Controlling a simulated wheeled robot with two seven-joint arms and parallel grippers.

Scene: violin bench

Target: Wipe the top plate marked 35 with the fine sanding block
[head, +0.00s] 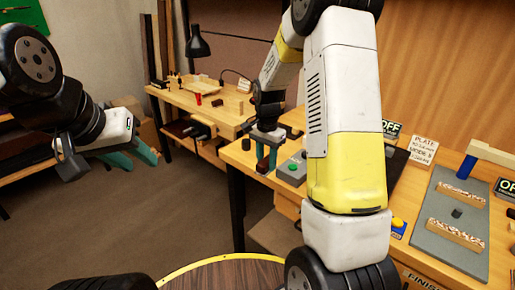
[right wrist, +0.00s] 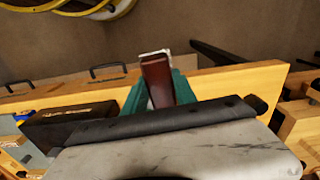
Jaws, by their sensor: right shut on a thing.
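My right gripper (head: 265,160) is at the near-left edge of the workbench (head: 234,158). In the right wrist view its teal fingers (right wrist: 158,92) are shut on a dark red-brown block (right wrist: 157,80) with a pale strip at its far end; no marking on it is readable. I cannot make out a plate marked 35; my right arm hides much of the workbench.
A green-button box (head: 291,169) sits beside my right gripper. At right, a grey tray (head: 435,222) holds two speckled strips, near a written card (head: 423,150) and an OFF sign (head: 391,128). A second bench (head: 165,93) with a lamp (head: 198,45) stands behind. Floor at left is clear.

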